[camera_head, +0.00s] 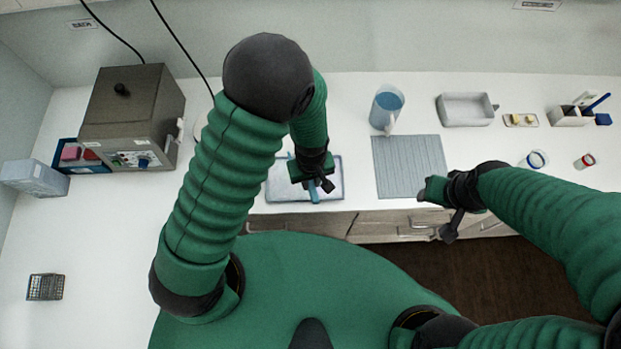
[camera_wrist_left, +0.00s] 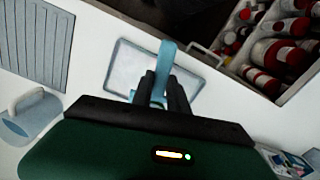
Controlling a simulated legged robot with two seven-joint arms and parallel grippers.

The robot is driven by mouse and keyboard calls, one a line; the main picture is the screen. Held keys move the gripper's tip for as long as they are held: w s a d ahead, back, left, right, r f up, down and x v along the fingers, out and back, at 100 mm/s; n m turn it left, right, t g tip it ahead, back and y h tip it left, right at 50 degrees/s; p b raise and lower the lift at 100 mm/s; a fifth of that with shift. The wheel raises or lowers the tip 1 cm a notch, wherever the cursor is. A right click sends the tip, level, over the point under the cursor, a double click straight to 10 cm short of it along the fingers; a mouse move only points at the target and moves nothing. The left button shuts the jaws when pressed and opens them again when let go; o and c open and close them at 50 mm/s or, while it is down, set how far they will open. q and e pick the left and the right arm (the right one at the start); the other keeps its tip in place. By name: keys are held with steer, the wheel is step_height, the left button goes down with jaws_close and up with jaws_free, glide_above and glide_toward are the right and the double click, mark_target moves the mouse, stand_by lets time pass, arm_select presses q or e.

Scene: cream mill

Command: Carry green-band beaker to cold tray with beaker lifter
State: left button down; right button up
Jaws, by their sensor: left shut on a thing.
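My left gripper (camera_head: 322,186) is shut on a light-blue strip-like tool, likely the beaker lifter (camera_wrist_left: 164,75), above a shallow pale tray (camera_head: 276,190). The tool and tray (camera_wrist_left: 122,68) also show in the left wrist view; the tool's lower end is hard to make out. I cannot tell whether this is the cold tray. No green-band beaker can be made out. A blue-ringed vessel (camera_head: 537,159) and a red-ringed one (camera_head: 585,160) stand at the right. My right gripper (camera_head: 447,230) is over the counter's front edge, its jaws unclear.
A blue-filled jug (camera_head: 388,106) stands behind a grey ribbed mat (camera_head: 408,166). A grey metal box (camera_head: 130,110) is at the left. A grey tray (camera_head: 464,110) is at the back right. An open drawer of red-and-white bottles (camera_wrist_left: 275,52) shows in the left wrist view.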

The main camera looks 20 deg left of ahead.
arm_select(q)
steer(key=shift+f+b, duration=1.2)
steer(key=shift+f, duration=0.75)
steer(key=shift+a+f+b, duration=0.1)
steer(key=shift+f+b, duration=0.85)
steer(key=shift+f, duration=0.3)
steer(key=shift+f+b, duration=0.5)
steer(key=shift+f, duration=0.1)
steer(key=shift+w+f, duration=0.1)
steer(key=shift+f, duration=0.2)
stand_by(0.3)
steer(key=shift+s+d, duration=0.4)
steer(key=shift+s, duration=0.15)
